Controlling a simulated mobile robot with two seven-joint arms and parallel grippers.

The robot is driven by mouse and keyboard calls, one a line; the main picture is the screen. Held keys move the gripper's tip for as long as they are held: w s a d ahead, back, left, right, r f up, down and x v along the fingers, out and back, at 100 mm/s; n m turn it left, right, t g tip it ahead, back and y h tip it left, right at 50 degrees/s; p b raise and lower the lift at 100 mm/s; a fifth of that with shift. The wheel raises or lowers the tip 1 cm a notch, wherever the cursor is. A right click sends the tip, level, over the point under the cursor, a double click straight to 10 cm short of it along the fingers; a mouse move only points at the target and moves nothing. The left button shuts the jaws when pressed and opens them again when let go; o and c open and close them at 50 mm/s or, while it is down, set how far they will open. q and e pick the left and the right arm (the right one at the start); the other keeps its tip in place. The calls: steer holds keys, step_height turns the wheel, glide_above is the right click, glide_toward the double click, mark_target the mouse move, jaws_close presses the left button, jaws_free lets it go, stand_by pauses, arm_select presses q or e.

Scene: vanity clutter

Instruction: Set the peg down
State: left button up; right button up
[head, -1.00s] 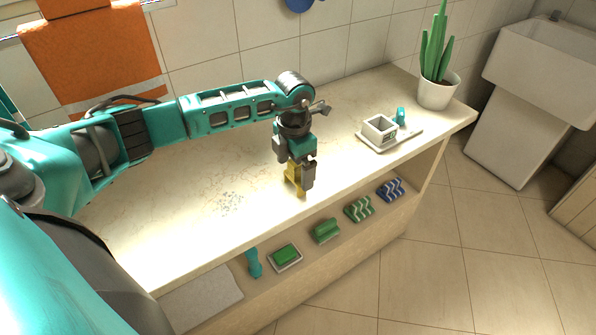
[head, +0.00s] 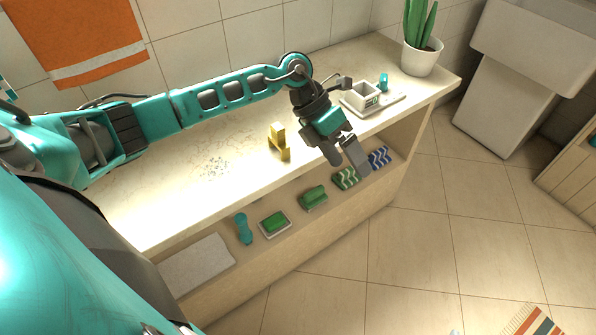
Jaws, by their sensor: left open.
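The peg, a yellow stepped piece (head: 279,141), stands on the light stone counter (head: 190,190) near its front edge. Nothing holds it. My left gripper (head: 345,163) is open and empty, to the right of the peg and apart from it. Its fingers point down and forward, past the counter's front edge in the picture. My right gripper is not in the head view.
A white tray (head: 394,105) with a square cup (head: 362,97) and a small teal item (head: 384,82) lies at the back right, near a potted plant (head: 421,58). The shelf below holds a green block (head: 313,196), folded cloths (head: 379,157) and a teal bottle-like item (head: 243,229).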

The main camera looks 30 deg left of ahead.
arm_select(q)
steer(key=s+d+r+n+t+h, duration=0.2)
steer(key=d+n+t+h, duration=0.15)
steer(key=d, duration=0.25)
steer(key=s+d+r+n+t+h, duration=0.1)
steer(key=d+r+n+t+h, duration=0.1)
steer(key=d+n+h, duration=0.3)
steer(key=s+a+f+n+t+y, duration=0.1)
steer(key=s+a+f+n+y, duration=0.2)
steer(key=f+n, duration=0.3)
steer(key=s+a+f+n+t+y, duration=0.2)
steer(key=s+a+f+n+y, duration=0.2)
steer(key=n, duration=0.9)
steer(key=s+a+f+n+t+y, duration=0.2)
steer(key=s+a+f+n+y, duration=0.2)
steer(key=f+n+y, duration=0.3)
steer(key=s+f+n, duration=0.1)
steer(key=n, duration=0.2)
